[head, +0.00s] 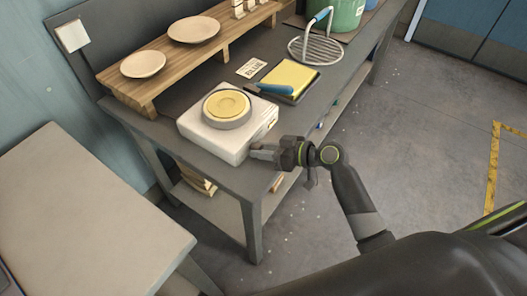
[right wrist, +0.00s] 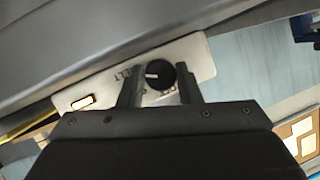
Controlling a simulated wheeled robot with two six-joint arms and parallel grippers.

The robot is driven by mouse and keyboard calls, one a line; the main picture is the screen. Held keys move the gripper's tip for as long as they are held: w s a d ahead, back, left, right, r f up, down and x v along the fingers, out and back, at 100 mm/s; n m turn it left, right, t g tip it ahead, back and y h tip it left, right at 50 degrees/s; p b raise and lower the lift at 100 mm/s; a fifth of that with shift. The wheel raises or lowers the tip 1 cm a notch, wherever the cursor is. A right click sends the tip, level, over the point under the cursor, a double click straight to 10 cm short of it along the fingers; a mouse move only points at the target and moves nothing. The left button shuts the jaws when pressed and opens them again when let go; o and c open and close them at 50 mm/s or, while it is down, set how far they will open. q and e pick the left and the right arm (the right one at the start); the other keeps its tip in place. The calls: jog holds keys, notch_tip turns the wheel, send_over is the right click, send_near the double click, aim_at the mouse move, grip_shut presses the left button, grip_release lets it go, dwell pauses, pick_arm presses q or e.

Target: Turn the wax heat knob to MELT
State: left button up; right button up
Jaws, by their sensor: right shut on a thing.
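The white wax heater (head: 207,139) stands on the grey bench with a round pot of yellow wax (head: 226,103) on top. My right gripper (head: 262,150) is at the heater's front right side. In the right wrist view, the black knob (right wrist: 161,75) sits between the fingers of my right gripper (right wrist: 155,88), which is shut on it. The knob's white mark points left in that view, toward lettering ending in "LT". Other lettering below the knob is partly hidden by the fingers. An orange lamp (right wrist: 82,102) glows on the panel. My left gripper is not in view.
A wooden shelf (head: 180,62) with two pale plates (head: 143,64) stands behind the heater. A yellow pad with a blue-handled tool (head: 275,89) and a wire rack (head: 316,50) lie farther right. A pale table (head: 90,215) is at left.

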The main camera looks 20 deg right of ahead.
jog(key=shift+m, duration=0.3)
dwell(0.4)
jog(key=o, duration=1)
jog(key=shift+b+v, duration=1.85)
jog(key=shift+v, duration=6.85)
jog(key=shift+w+d, duration=0.15)
